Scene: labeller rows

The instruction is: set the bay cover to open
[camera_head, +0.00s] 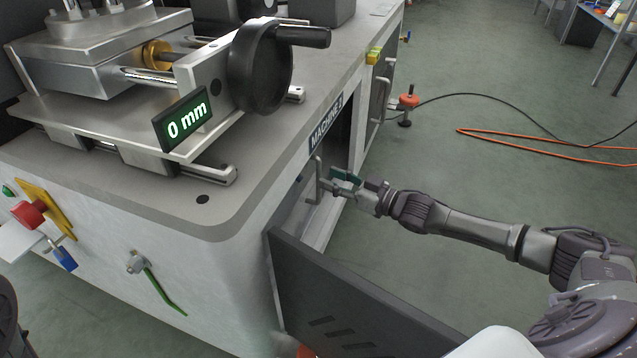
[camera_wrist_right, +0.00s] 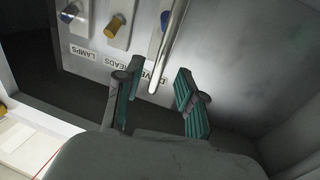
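My right gripper (camera_head: 338,184) is at the bay opening, close to a silver bar handle (camera_head: 318,180). In the right wrist view its green-padded fingers (camera_wrist_right: 160,98) are apart, with the silver bar (camera_wrist_right: 170,42) reaching down between them. Whether either finger touches the bar I cannot tell. My left gripper is not in view.
Inside the bay are several coloured knobs (camera_wrist_right: 117,27) above labels reading LAMPS and READS or HEADS. A handwheel (camera_head: 262,68) and a 0 mm display (camera_head: 186,119) sit on the machine top.

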